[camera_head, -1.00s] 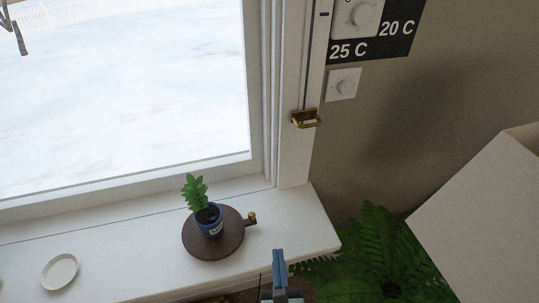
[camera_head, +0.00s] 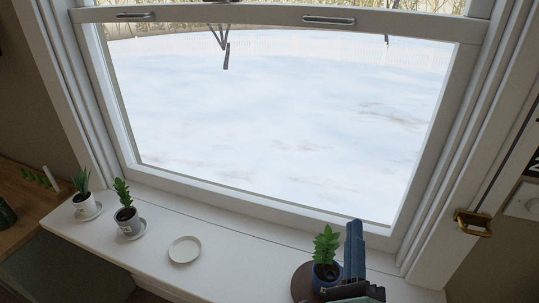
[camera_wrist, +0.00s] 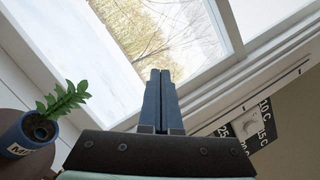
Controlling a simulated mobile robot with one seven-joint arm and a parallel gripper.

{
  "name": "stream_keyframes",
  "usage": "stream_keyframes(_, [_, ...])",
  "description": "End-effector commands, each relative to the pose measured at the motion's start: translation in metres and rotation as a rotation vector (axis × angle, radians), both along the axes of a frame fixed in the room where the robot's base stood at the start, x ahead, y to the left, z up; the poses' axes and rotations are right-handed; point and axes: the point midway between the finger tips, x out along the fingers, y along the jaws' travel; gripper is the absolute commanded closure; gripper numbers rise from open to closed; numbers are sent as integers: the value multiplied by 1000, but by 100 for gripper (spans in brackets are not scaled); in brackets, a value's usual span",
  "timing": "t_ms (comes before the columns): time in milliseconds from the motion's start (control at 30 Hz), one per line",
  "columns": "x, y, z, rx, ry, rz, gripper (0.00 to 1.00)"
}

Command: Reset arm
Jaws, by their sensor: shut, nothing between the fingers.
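My gripper (camera_head: 354,246) is at the lower right of the head view, pointing up in front of the window sill. Its two dark blue fingers are together with nothing between them. In the wrist view my gripper (camera_wrist: 160,82) points toward the window and is shut. A small plant in a blue pot (camera_head: 327,272) stands on a round brown board (camera_head: 302,284) on the sill, just left of my gripper. The blue pot also shows at the left of the wrist view (camera_wrist: 27,139). My gripper hides part of the board.
The large window (camera_head: 270,130) is behind. A brass catch (camera_head: 473,223) is at right.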

Motion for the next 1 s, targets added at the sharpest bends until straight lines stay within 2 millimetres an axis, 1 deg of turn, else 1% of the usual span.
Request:
stream_keyframes(33, [11,19,41,-170,-29,18,100])
stream_keyframes(67, [15,30,61,-272,-41,21,100])
stream_keyframes(100, [19,44,88,-412,-58,16,100])
stream_keyframes(133, [21,55,109,-517,-73,6,100])
stream_keyframes(167, [22,67,129,-625,-89,-9,100])
stream_keyframes(200, [22,82,157,-768,-111,-38,100])
stream_keyframes(233, [21,93,177,-874,-127,-68,100])
stream_keyframes(267, [18,104,198,-982,-145,-104,100])
stream_keyframes(300, [13,118,225,-1123,-166,-166,100])
stream_keyframes(333, [7,127,246,-1224,-180,-221,100])
stream_keyframes(367, [1,135,265,-1321,-189,-282,100])
stream_keyframes(400, [-9,144,289,-1437,-198,-367,100])
stream_keyframes(500, [-37,157,339,-1652,-190,-589,100])
stream_keyframes(600, [-61,161,372,-1777,-152,-769,100])
stream_keyframes(700, [-78,160,390,-1839,-113,-882,100])
stream_keyframes(800, [-84,158,397,-1864,-89,-930,100])
stream_keyframes(1000, [-85,158,397,-1867,-84,-936,100])
